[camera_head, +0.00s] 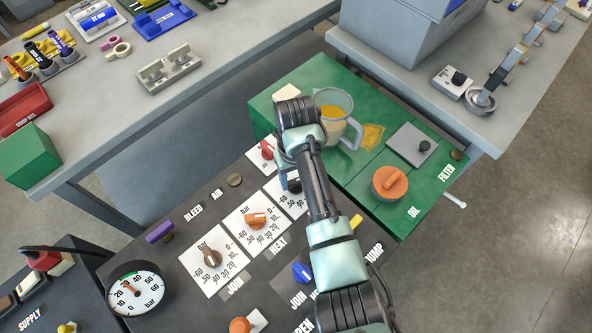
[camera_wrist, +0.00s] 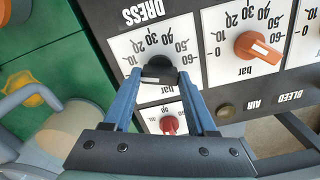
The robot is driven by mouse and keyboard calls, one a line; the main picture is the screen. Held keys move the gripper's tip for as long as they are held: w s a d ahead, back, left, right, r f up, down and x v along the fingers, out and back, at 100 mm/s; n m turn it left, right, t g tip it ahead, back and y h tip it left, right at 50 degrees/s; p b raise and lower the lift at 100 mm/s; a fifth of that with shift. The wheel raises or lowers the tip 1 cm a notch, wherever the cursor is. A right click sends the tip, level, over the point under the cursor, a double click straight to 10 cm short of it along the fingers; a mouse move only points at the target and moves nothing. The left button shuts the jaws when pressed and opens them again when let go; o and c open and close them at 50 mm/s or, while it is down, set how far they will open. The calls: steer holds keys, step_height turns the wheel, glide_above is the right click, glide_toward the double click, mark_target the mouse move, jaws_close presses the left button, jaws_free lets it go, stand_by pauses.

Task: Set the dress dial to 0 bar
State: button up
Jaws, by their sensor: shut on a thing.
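The dress dial is a white plate (camera_wrist: 128,47) with a black knob (camera_wrist: 155,71) and a scale marked in bar, shown upside down in the wrist view under the word DRESS. My gripper (camera_wrist: 159,76) is shut on the black knob, with one blue finger on each side. A pale mark shows on the knob's lower edge, but I cannot tell the exact reading.
Beside it are a dial with an orange knob (camera_wrist: 258,47) and a small red knob (camera_wrist: 169,125). A brown-knobbed dial (camera_head: 212,256) and a round gauge (camera_head: 135,288) are further left. A jug (camera_head: 335,112) of yellow liquid stands on the green cabinet (camera_head: 308,78), close to my arm.

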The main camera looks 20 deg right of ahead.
steer(key=shift+r+n+p, duration=0.1)
steer(key=shift+n+p, duration=0.8)
steer(key=shift+n, duration=1.1)
steer(key=o, duration=1.4)
steer(key=shift+c, duration=0.2)
step_height(320, 180, up, 13)
